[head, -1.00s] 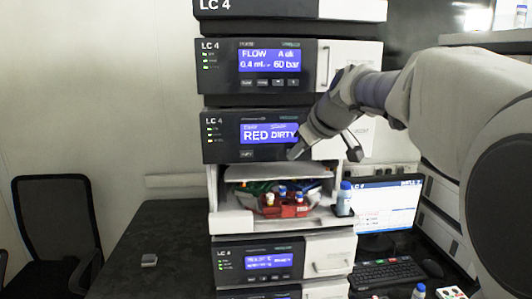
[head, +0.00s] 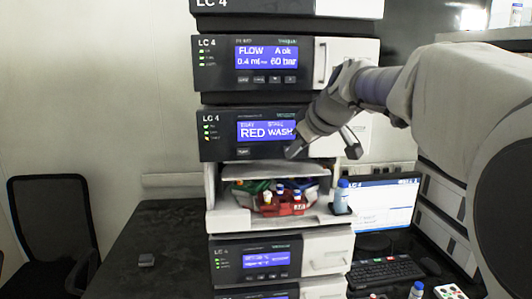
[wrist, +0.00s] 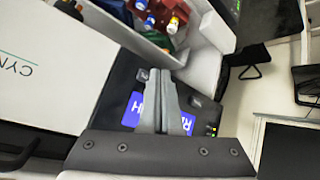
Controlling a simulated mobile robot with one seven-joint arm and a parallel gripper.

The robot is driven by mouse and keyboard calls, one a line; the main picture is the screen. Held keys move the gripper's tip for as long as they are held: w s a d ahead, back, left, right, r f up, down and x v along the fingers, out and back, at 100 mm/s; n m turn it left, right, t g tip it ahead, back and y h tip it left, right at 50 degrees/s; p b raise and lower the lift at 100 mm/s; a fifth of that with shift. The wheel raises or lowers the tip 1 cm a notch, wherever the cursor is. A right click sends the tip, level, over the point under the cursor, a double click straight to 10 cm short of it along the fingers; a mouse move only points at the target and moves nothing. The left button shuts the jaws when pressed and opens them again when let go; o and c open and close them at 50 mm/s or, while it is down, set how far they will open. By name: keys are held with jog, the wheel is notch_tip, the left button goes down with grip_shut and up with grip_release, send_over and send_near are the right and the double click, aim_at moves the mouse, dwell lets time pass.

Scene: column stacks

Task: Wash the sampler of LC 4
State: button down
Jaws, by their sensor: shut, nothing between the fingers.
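The LC 4 sampler module (head: 220,148) is in the middle of the stack in the head view. Its blue display (head: 266,131) reads RED and WASH. A small button (head: 243,152) sits below the display at its left. The open tray bay below holds a red vial rack (head: 282,207) with several vials. My gripper (head: 292,153) is shut and empty, in front of the panel's lower right part. In the wrist view my fingers (wrist: 160,75) are together and cover part of the display (wrist: 131,110). I cannot tell whether the fingertips touch the panel.
The pump module (head: 215,62) above reads FLOW 0.4 and 60 bar. A blue-capped bottle (head: 341,197) stands at the right of the open bay. A monitor (head: 388,206) and keyboard (head: 388,272) are at the right. The dark bench at left is mostly clear.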

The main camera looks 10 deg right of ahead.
jog(key=shift+s, duration=0.25)
jog(key=s+b, duration=0.2)
jog(key=s, duration=0.3)
dwell(0.4)
dwell(0.4)
jog(key=s+f+m+g+h, duration=0.1)
jog(key=s+f+m, duration=0.2)
jog(key=s+f, duration=0.6)
jog(key=s+f+m+g+h, duration=0.2)
jog(key=s+f+m, duration=0.2)
jog(key=s+f, duration=0.5)
jog(key=s, duration=0.7)
jog(key=shift+f, duration=0.25)
dwell(0.8)
